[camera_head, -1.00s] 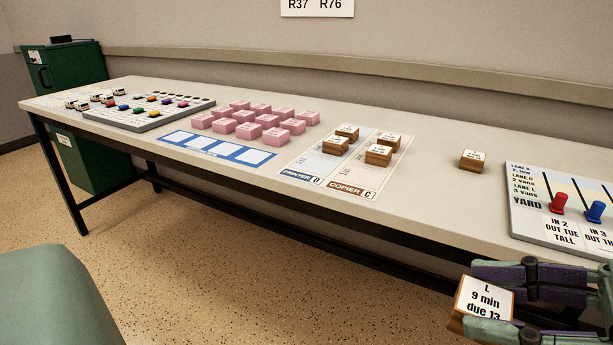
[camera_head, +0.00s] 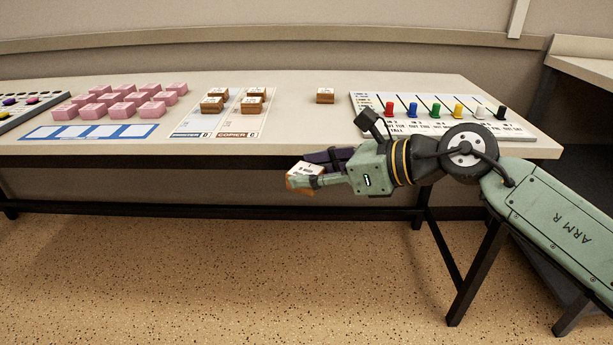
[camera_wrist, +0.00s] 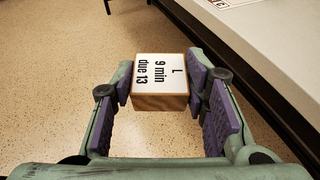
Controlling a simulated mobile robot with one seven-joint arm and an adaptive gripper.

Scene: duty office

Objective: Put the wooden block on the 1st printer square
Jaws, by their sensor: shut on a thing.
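My gripper (camera_head: 308,178) is shut on a wooden block (camera_head: 303,177) with a white top label. In the wrist view the block (camera_wrist: 160,85) sits between the purple finger pads, and its label reads "L, 9 min, due 13". My gripper holds it in front of the table's front edge, over the floor side. The printer column (camera_head: 197,124) is the left half of a printed sheet on the table, up and left of my gripper. Two wooden blocks (camera_head: 212,105) stand in its far part; its near part is bare. The square numbers are too small to read.
The copier column (camera_head: 236,124), beside the printer column, also bears two wooden blocks (camera_head: 252,104). Another wooden block (camera_head: 325,96) stands alone to the right. A yard board with coloured pegs (camera_head: 435,112) lies further right. Pink blocks (camera_head: 122,98) and a blue strip (camera_head: 90,132) lie left.

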